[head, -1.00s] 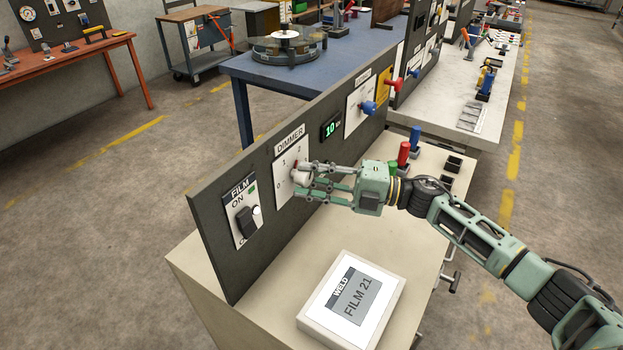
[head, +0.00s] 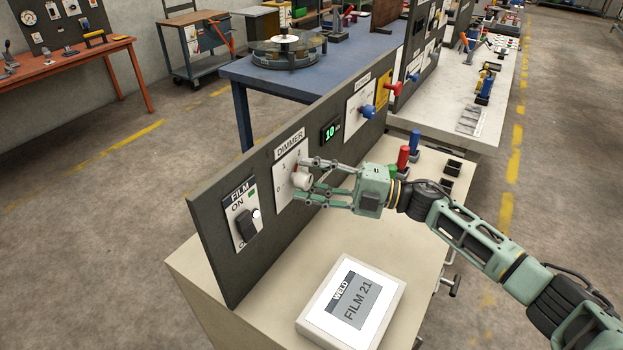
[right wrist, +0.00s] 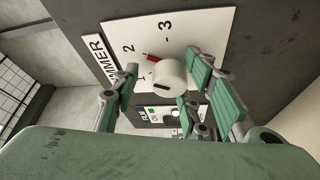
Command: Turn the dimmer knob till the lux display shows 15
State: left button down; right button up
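The dimmer knob (head: 301,179) is a pale round knob on a white DIMMER plate (head: 283,187) on the dark upright panel. In the right wrist view the knob (right wrist: 171,82) shows a red pointer on its up-left side, roughly toward the 2. The lux display (head: 331,131) reads 10 in green digits. My right gripper (head: 306,180) is open, its fingers spread to either side of the knob. In the right wrist view gaps show between the fingers and the knob. My left gripper is in no view.
A FILM switch (head: 245,221) sits left of the dimmer on the same panel. A blue knob (head: 368,111) and a red one (head: 395,88) stick out farther along. A WELD FILM 21 tablet (head: 352,299) lies on the bench, with red (head: 403,158) and blue posts behind the arm.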

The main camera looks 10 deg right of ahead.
jog(key=shift+f, duration=0.2)
jog(key=shift+d, duration=0.15)
jog(key=v, duration=1.1)
jog(key=shift+s+d, duration=0.2)
jog(key=shift+d, duration=0.15)
